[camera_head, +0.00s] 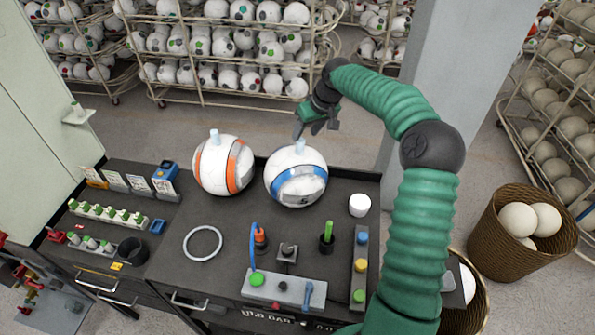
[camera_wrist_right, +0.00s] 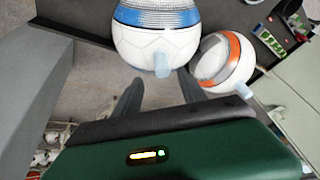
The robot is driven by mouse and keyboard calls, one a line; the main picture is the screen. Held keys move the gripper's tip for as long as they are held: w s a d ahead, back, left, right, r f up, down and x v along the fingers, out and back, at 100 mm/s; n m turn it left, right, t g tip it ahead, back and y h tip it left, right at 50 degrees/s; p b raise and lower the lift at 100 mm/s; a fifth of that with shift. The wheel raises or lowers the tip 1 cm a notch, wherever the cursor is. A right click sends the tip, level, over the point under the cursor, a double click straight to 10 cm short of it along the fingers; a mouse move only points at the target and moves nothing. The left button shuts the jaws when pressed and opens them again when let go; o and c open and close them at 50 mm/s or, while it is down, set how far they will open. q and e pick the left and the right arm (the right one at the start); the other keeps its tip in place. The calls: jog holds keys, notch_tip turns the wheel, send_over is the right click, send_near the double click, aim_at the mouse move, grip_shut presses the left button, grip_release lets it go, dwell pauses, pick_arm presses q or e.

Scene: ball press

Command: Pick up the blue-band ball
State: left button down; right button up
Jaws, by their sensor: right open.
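The blue-band ball (camera_head: 296,177) is white with a blue band and a pale plug on top. It rests on the dark workbench, right of the orange-band ball (camera_head: 223,166). My right gripper (camera_head: 311,131) is open and empty, above and just behind the blue-band ball. In the right wrist view the blue-band ball (camera_wrist_right: 157,42) is at the top, beyond the open fingers (camera_wrist_right: 158,97), which do not appear to hold it. The orange-band ball (camera_wrist_right: 222,62) shows there to its right. My left gripper is not in view.
The dark workbench (camera_head: 180,255) holds a white ring (camera_head: 202,243), a white cup (camera_head: 359,205), a control box (camera_head: 285,290) and a button strip (camera_head: 360,268). A grey pillar (camera_head: 435,70) stands behind at right. A basket of balls (camera_head: 522,232) is on the floor at right.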

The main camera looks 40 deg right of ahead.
aim_at(300, 141)
jog(key=shift+w+a+f, duration=0.2)
jog(key=shift+w+f, duration=0.1)
jog(key=shift+f, duration=0.15)
jog(key=shift+w+a+f+p, duration=0.1)
jog(key=shift+a+f+p, duration=0.15)
jog(key=shift+p, duration=0.1)
jog(key=shift+w+a+f+p, duration=0.15)
jog(key=shift+f+p, duration=0.45)
jog(key=shift+p, duration=0.05)
jog(key=shift+w+a+f+p, duration=0.1)
jog(key=shift+f+p, duration=0.5)
jog(key=shift+w+d+f, duration=0.15)
jog(key=shift+f, duration=0.4)
jog(key=shift+w+d+f, duration=0.1)
jog(key=shift+d+f, duration=0.05)
jog(key=shift+f, duration=0.35)
jog(key=shift+d+f, duration=0.25)
jog(key=shift+d, duration=0.05)
jog(key=shift+a+r, duration=0.1)
jog(key=shift+a, duration=0.05)
jog(key=c, duration=0.4)
jog(key=shift+a, duration=0.3)
grip_shut()
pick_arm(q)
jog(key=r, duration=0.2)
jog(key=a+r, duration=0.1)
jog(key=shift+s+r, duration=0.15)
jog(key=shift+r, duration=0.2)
pick_arm(e)
jog(key=shift+d, duration=0.1)
